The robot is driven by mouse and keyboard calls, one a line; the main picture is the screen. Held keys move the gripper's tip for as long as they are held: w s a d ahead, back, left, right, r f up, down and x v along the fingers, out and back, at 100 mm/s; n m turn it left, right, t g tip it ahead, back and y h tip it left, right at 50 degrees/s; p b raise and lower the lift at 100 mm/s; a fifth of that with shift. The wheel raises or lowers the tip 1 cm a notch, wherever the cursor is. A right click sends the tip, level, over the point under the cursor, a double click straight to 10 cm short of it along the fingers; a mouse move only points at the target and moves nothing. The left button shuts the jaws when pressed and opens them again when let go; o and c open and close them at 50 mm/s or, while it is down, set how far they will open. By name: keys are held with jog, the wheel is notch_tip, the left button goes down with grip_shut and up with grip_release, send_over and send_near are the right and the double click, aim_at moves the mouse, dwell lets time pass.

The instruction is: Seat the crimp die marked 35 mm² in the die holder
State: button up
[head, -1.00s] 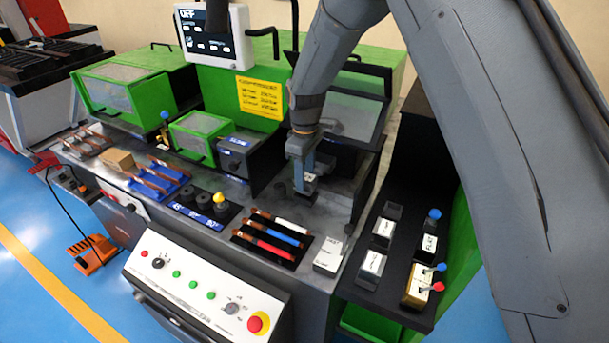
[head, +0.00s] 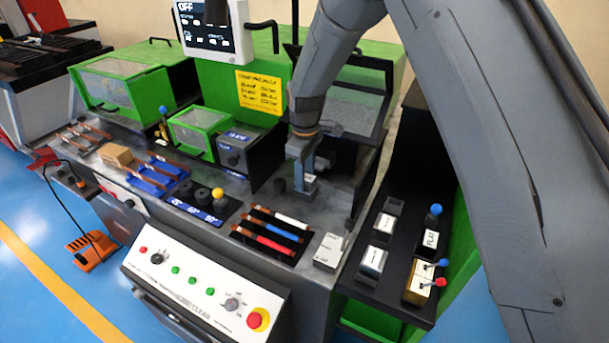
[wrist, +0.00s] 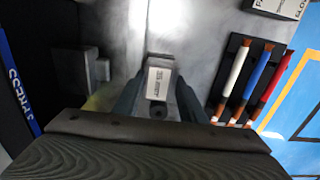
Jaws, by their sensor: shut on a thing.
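My gripper (head: 304,187) is low over the grey bench top, in front of the machine's open clear guard. In the wrist view its two fingers (wrist: 158,108) are closed on either side of a small grey block, the crimp die (wrist: 159,66), with a white label facing the camera. The label's print is too small to read. In the head view the die is mostly hidden by the gripper. I cannot tell whether it touches the surface below. I cannot make out the die holder for certain; a grey block (wrist: 82,72) stands left of the die in the wrist view.
A rack of white, blue and red-sleeved bars (head: 270,232) lies in front of my gripper. A white labelled box (head: 330,251) stands at the bench edge. Labelled blocks and knobbed tools sit on the black side shelf (head: 400,300). The raised clear guard (head: 352,112) stands behind.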

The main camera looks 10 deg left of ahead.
jog(key=shift+f, duration=0.4)
jog(key=o, duration=1.3)
jog(key=shift+c, duration=0.2)
jog(key=shift+r+b, duration=1.25)
jog(key=shift+r, duration=2.7)
